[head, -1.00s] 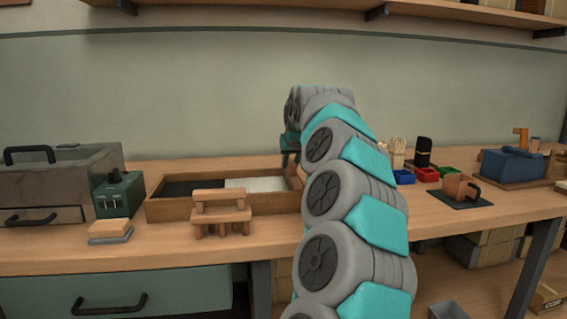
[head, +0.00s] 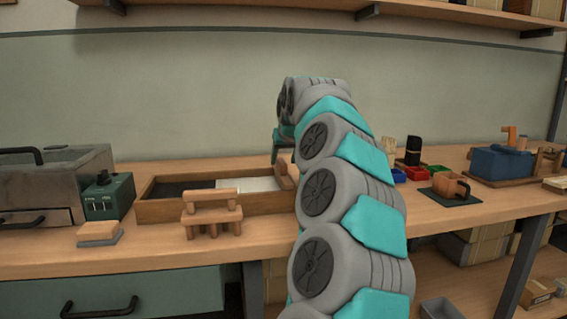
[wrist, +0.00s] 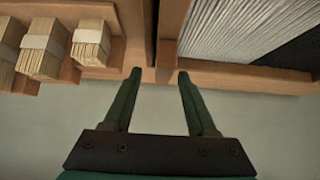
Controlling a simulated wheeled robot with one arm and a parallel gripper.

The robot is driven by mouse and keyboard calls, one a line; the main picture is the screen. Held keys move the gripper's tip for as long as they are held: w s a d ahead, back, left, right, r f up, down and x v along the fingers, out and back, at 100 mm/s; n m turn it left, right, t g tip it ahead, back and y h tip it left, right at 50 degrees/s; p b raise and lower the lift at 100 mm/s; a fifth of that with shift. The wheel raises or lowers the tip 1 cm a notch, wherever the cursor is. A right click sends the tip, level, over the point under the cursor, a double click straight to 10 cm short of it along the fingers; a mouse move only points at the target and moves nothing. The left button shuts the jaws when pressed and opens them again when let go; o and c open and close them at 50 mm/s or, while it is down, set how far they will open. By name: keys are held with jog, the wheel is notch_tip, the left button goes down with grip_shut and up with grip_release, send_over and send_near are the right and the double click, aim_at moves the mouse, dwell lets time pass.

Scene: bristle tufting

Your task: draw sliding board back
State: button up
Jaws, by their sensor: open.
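A shallow wooden tray (head: 165,213) holds a black bristle layer (head: 185,188) and a white one (head: 248,184). A small upright wooden board (head: 284,177) stands at its right end, partly hidden by my arm; it looks like the sliding board. My gripper (wrist: 158,73) is open and empty, its jaws near this end of the tray. In the wrist view, a wooden edge (wrist: 167,45) lies just beyond and between the fingertips, beside the white bristles (wrist: 235,35). I cannot tell whether the fingers touch it.
A wooden rack with bound bristle bundles (wrist: 42,50) lies left of the fingers in the wrist view. A wooden handled block (head: 211,213) stands before the tray. A green box (head: 108,197) is to its left; red and blue bins (head: 416,174) are right of my arm.

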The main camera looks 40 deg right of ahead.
jog(key=shift+v, duration=2.8)
jog(key=shift+s, duration=0.1)
